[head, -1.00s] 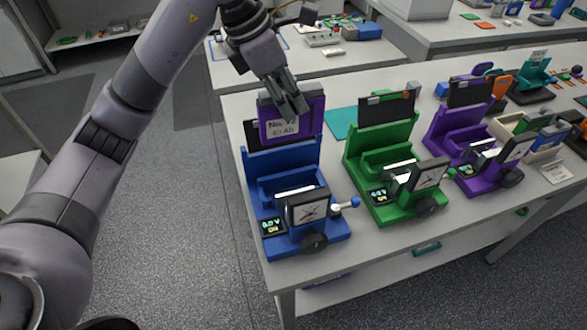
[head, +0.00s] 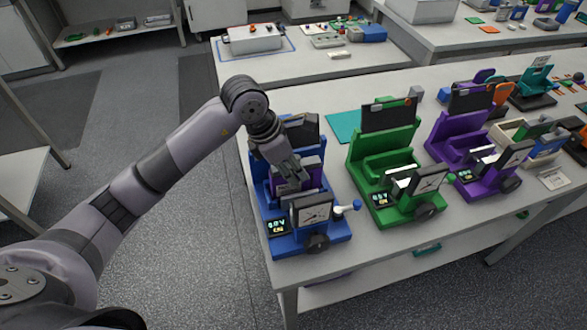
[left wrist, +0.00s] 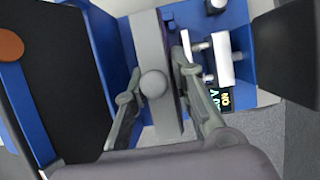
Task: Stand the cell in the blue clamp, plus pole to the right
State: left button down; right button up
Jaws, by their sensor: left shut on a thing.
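The purple cell (head: 314,171) is in the blue clamp (head: 334,234), between its back wall and front jaw, and looks roughly upright. My left gripper (head: 293,177) is above it, shut on its upper part. In the left wrist view, the cell's grey top (left wrist: 150,45) lies between my two fingers, with one grey round pole (left wrist: 153,84) visible. The other pole is hidden, so I cannot tell which side is plus. Whether the cell touches the clamp floor is hidden. The clamp's display (head: 277,225) is lit. My right gripper is not in view.
A green clamp (head: 396,205) and a purple clamp (head: 455,140) stand to the right on the same bench. A teal mat (head: 343,126) lies behind. The blue clamp's black back panel (left wrist: 45,85) rises close beside my left gripper. The floor at left is clear.

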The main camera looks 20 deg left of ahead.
pick_arm(q)
jog(key=shift+f, duration=0.55)
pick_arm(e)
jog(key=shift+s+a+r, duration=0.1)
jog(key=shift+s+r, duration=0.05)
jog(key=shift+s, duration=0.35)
pick_arm(q)
jog(key=shift+f, duration=0.1)
jog(key=c, duration=1.4)
grip_release()
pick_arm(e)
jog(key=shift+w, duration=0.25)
pick_arm(q)
jog(key=shift+o, duration=0.2)
jog(key=b+v, duration=0.2)
jog(key=v, duration=1)
jog(key=shift+s, duration=0.1)
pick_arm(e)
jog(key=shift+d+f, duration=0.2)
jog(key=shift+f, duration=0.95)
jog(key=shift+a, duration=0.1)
